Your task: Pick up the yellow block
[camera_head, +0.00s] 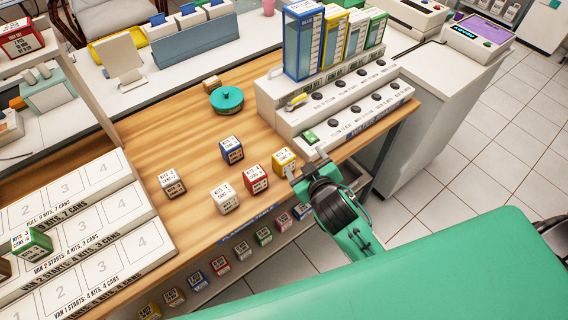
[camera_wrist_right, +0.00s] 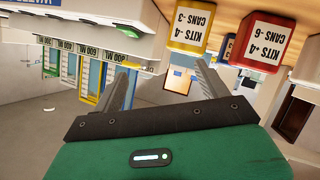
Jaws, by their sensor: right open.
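The yellow block (camera_head: 284,159) sits on the wooden table near its front edge, just left of the white stepped unit. It has a white top and reads "KITS -4 CANS -3" or similar. It also shows, upside down, at the top of the right wrist view (camera_wrist_right: 185,30). My right gripper (camera_head: 304,170) is open and empty, right beside the yellow block at the table's front edge. Its two fingers also show in the right wrist view (camera_wrist_right: 165,82), apart, with the block beyond them. My left gripper is not in view.
A red block (camera_head: 256,179) stands close left of the yellow one, with white (camera_head: 224,199), blue (camera_head: 232,150) and brown (camera_head: 172,184) blocks farther left. The white stepped unit (camera_head: 335,110) borders the right. A teal round container (camera_head: 227,99) stands behind. Several blocks sit on a shelf below.

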